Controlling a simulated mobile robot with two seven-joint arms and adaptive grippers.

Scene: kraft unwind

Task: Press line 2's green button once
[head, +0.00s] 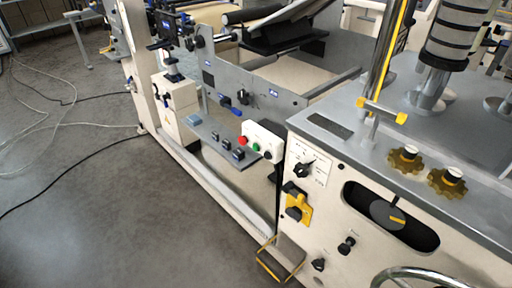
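A white control box (262,143) is mounted at the machine's middle, beside the larger white cabinet. Its sloped face carries a small green button (257,149) between a red button (243,140) and a dark knob or button (267,156). No line number is readable on the box, so I cannot tell which line it belongs to. Nothing covers the green button. Neither of my grippers is in view.
The white cabinet (350,227) fills the right, with a rotary switch (303,170), a yellow switch (297,205) and a chrome handwheel (425,273). A yellow-edged pedal (281,259) juts out low. Grey floor (110,215) at left is open, crossed by cables (62,176).

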